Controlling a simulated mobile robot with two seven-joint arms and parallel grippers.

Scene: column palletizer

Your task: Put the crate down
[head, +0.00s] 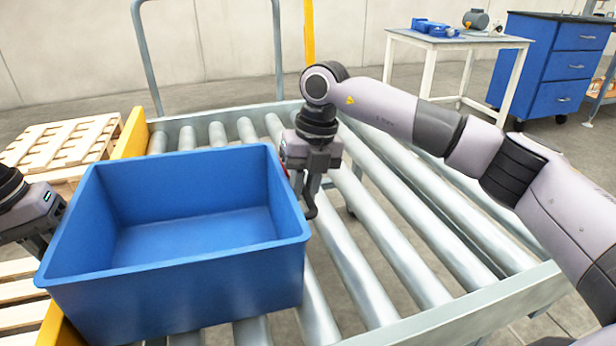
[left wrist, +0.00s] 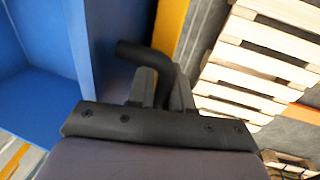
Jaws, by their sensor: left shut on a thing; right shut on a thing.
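An empty blue crate (head: 190,290) is over the left end of the roller conveyor, open side up. My right gripper (head: 308,198) is shut on the crate's right side. My left gripper (head: 42,246) is at the crate's left side, its fingertips mostly hidden by the crate in the head view. I cannot tell whether the crate's underside touches the rollers.
The roller conveyor (head: 405,250) is clear to the right of the crate. A yellow rail (head: 133,135) edges its left end. Wooden pallets (head: 62,143) lie at the left. A white table (head: 455,42) with items and a blue drawer cabinet (head: 548,65) stand at the back right.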

